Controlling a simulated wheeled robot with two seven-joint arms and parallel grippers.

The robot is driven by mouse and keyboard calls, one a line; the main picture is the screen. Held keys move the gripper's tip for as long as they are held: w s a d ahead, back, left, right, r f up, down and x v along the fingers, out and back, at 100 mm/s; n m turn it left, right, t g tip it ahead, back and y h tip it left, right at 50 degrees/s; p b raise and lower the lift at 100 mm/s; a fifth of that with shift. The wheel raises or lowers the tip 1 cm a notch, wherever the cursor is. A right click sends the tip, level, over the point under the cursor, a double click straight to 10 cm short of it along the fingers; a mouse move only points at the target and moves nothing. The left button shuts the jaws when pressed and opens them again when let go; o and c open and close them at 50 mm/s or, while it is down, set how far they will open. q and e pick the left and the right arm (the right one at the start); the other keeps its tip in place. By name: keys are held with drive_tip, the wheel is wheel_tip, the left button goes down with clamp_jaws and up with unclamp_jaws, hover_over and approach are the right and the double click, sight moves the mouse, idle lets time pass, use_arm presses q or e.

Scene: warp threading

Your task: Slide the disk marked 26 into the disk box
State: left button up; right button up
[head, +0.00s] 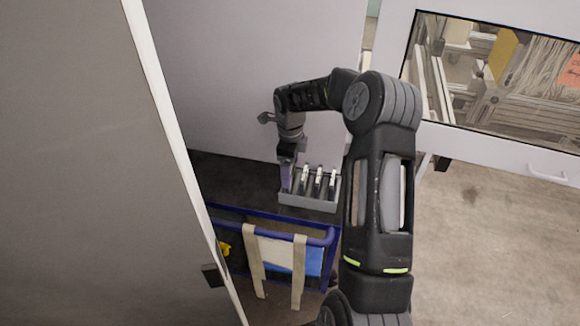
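A small grey disk box (308,203) stands on a dark surface near the middle of the head view. Several thin upright disks with pale edges (318,182) stand in its slots. My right arm reaches over from the lower right, and my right gripper (287,170) points down at the box's left end. A narrow dark purplish piece shows at its fingertips; I cannot tell whether this is a finger or a disk seen edge-on. No number 26 can be read on any disk. My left gripper is not in view.
A blue-framed cart (318,238) with beige straps and a blue item stands in front of the box. A large grey panel (80,170) fills the left side. A white machine with a window (500,75) stands at the upper right, with open floor (490,240) below it.

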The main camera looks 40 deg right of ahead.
idle(0.4)
drive_tip(key=o, duration=1.3)
wheel_tip(320, 180, up, 8)
drive_tip(key=shift+f+b, duration=0.1)
drive_tip(key=shift+b, duration=0.75)
